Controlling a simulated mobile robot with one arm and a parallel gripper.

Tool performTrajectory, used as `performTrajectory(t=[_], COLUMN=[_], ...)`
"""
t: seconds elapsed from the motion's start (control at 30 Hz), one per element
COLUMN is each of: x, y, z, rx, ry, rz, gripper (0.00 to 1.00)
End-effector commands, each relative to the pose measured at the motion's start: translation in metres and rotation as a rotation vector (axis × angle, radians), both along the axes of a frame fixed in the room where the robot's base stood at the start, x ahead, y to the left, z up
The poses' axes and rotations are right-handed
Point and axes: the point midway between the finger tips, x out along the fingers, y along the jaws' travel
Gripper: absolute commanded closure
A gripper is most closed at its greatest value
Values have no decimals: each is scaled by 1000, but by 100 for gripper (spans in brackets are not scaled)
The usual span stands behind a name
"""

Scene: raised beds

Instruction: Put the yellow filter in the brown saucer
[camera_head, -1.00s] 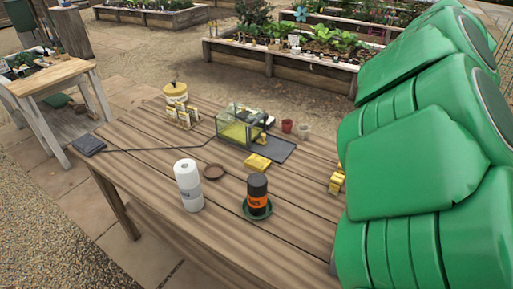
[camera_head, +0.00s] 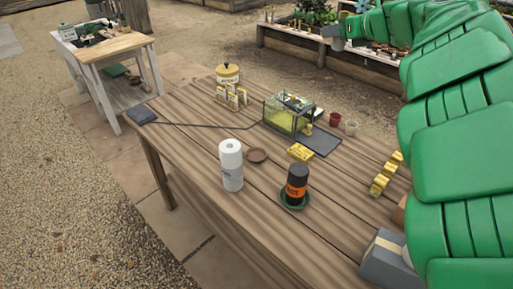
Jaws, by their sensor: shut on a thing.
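A yellow block (camera_head: 300,152) lies on the table to the right of the saucer, in front of a glass tank. Several yellow pieces (camera_head: 380,184) stand in a row near my arm. I cannot tell which yellow thing is the filter. My gripper (camera_head: 335,33) seems to be the grey end of my green arm at the top, far from the saucer in the picture. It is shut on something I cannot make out.
The white roll (camera_head: 231,165) and a black-orange bottle (camera_head: 296,185) stand near the saucer. A yellow tin (camera_head: 228,74) and two small pots are farther back. A grey box (camera_head: 385,262) is at lower right.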

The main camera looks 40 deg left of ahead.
Motion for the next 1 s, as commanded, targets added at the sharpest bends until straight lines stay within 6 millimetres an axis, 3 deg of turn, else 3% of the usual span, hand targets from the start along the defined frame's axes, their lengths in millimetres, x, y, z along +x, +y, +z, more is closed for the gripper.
performTrajectory(t=[0.2, 0.4, 1.0], x=[-46, -81, -148], y=[40, 62, 90], z=[14, 24, 45], rx=[2, 2, 4], ry=[-2, 0, 1], rz=[228, 395, 711], gripper=[89, 89, 89])
